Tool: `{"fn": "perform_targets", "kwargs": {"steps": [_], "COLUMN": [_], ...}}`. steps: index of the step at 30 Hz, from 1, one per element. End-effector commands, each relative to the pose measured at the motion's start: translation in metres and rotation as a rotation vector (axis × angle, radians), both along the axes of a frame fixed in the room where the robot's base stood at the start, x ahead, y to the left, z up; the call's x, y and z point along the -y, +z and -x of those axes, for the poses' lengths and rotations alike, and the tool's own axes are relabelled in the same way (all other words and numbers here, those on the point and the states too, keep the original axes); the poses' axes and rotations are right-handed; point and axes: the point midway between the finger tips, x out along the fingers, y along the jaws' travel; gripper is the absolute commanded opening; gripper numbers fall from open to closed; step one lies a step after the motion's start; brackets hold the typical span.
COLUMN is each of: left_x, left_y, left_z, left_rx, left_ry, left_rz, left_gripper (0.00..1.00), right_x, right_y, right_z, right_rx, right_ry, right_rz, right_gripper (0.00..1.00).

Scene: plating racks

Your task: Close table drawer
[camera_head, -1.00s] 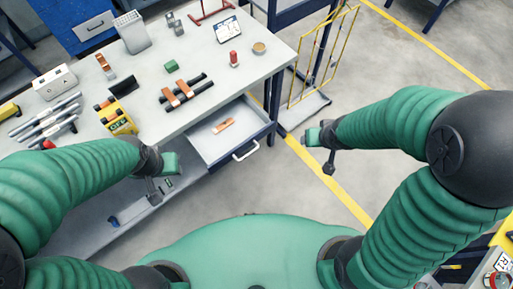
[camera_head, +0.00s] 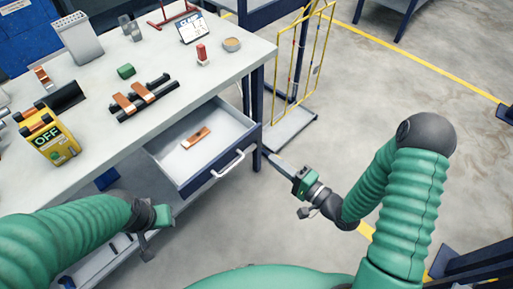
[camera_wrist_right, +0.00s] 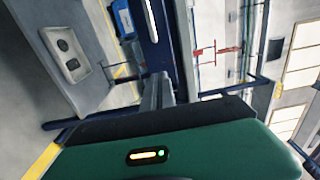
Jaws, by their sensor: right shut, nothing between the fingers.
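The table drawer (camera_head: 178,172) is pulled out from under the grey tabletop, with a blue front and a light handle (camera_head: 228,165). A copper-coloured bar (camera_head: 196,138) lies inside it. My right gripper (camera_head: 272,157) is shut and empty, its fingertips pointing left just right of the drawer's front corner, apart from the handle. Its closed fingers also show in the right wrist view (camera_wrist_right: 158,92); the drawer is hard to make out there. My left gripper (camera_head: 147,245) is at the lower left, in front of the table; its fingers are not clear.
A table leg (camera_head: 257,115) stands beside the drawer. A yellow frame rack (camera_head: 302,65) stands behind.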

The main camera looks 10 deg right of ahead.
Motion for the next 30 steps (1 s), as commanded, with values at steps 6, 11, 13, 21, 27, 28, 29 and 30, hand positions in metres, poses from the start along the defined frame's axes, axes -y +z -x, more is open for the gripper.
{"fn": "perform_targets", "kwargs": {"steps": [6,11,13,21,27,28,29,30], "left_x": [0.000,0.000,0.000,0.000,0.000,0.000,0.000,0.000], "left_y": [-0.008,-0.013,-0.014,-0.013,-0.013,-0.013,-0.013,-0.012], "left_z": [0.000,0.000,0.000,0.000,0.000,0.000,0.000,0.000], "left_rx": [-0.001,-0.001,-0.001,-0.001,-0.001,-0.001,-0.001,-0.001], "left_ry": [0.000,0.000,0.000,0.000,0.000,0.000,0.000,0.000], "left_rz": [0.000,0.000,0.000,0.000,0.000,0.000,0.000,0.000], "left_gripper": [0.36,0.36,0.36,0.36,0.36,0.36,0.36,0.36], "right_x": [-0.029,-0.043,-0.047,-0.049,-0.050,-0.050,-0.051,-0.053], "right_y": [-0.001,-0.001,-0.001,0.000,0.000,0.000,0.000,0.000], "right_z": [-0.038,-0.059,-0.064,-0.068,-0.069,-0.070,-0.071,-0.073], "right_rx": [0.004,0.003,0.003,0.000,0.001,0.001,0.001,0.002], "right_ry": [0.003,0.001,0.000,-0.001,-0.001,-0.001,-0.001,-0.001], "right_rz": [0.002,0.003,0.002,0.002,0.003,0.003,0.003,0.002], "right_gripper": [0.00,0.00,0.00,0.00,0.00,0.00,0.00,0.00]}}
